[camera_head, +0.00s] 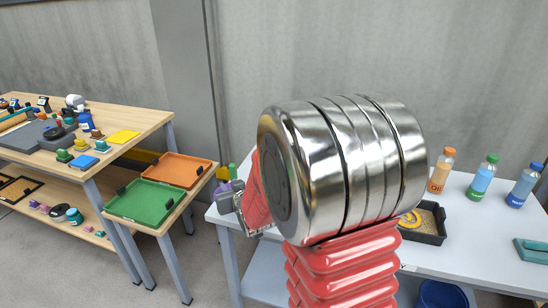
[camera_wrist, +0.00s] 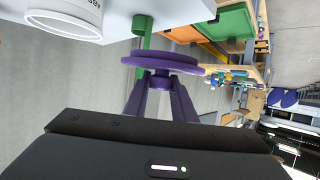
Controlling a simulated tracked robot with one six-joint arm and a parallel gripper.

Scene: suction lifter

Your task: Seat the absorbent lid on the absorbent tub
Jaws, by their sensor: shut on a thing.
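The lid (camera_wrist: 182,68) is a flat purple disc with a small knob, seen nearly edge-on in the wrist view. My gripper (camera_wrist: 162,80) is shut on its knob, and the lid is held clear of the tub. The absorbent tub (camera_wrist: 62,22) is a white round container with dark lettering, cut off at the upper left of the wrist view. The lid is to its right in that view, with a gap between them. In the head view my arm blocks much of the table, and I cannot make out the tub there.
A pale table (camera_head: 480,258) holds an orange bottle (camera_head: 441,172), a green-capped bottle (camera_head: 483,176), a blue bottle (camera_head: 525,186) and a black tray (camera_head: 432,236). A green tray (camera_head: 140,203) and an orange tray (camera_head: 178,170) lie left, beside a wooden workbench (camera_head: 150,118). A blue bucket (camera_head: 440,295) stands low.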

